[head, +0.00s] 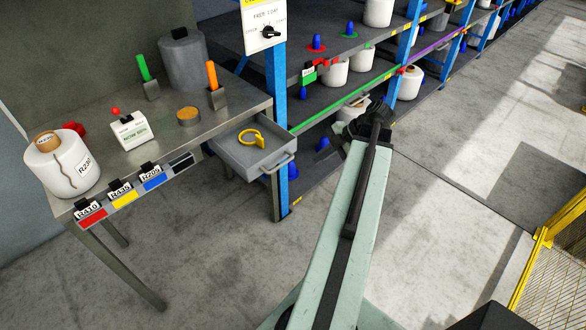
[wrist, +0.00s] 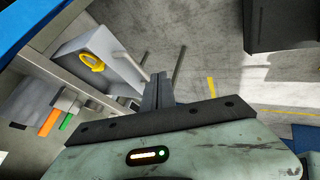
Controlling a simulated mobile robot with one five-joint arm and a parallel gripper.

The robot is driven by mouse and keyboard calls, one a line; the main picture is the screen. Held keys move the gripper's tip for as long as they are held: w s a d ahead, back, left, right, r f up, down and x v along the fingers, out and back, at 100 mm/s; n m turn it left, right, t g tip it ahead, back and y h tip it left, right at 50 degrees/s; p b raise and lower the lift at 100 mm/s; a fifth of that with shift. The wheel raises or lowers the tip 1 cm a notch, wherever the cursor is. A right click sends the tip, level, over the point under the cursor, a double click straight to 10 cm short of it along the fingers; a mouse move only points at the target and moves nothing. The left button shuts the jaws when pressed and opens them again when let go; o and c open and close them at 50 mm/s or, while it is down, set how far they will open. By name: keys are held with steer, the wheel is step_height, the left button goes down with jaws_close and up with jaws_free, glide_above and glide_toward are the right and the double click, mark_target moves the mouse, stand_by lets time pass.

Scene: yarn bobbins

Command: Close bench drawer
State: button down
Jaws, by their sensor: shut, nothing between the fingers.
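The bench drawer (head: 240,155) is a grey tray pulled out from under the right end of the grey bench (head: 95,190). A yellow ring-like item (head: 252,137) lies inside it. Its bar handle (head: 285,163) is on the front face, toward my arm. In the wrist view the open drawer (wrist: 75,60) is at upper left, with the yellow item (wrist: 92,62) inside. My gripper (wrist: 158,78) is shut and empty, in front of the drawer's front and apart from the handle as far as I can tell.
A blue rack post (head: 276,120) stands close beside the drawer, with shelves of white bobbins (head: 335,70) behind. A white bobbin (head: 62,165) and tools stand on the bench. A yellow mesh barrier (head: 555,255) is at right. Floor before the drawer is clear.

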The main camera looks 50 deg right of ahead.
steer(key=w+a+f+b, duration=0.3)
steer(key=w+f+b, duration=0.3)
steer(key=w, duration=0.3)
steer(key=shift+f+b, duration=0.4)
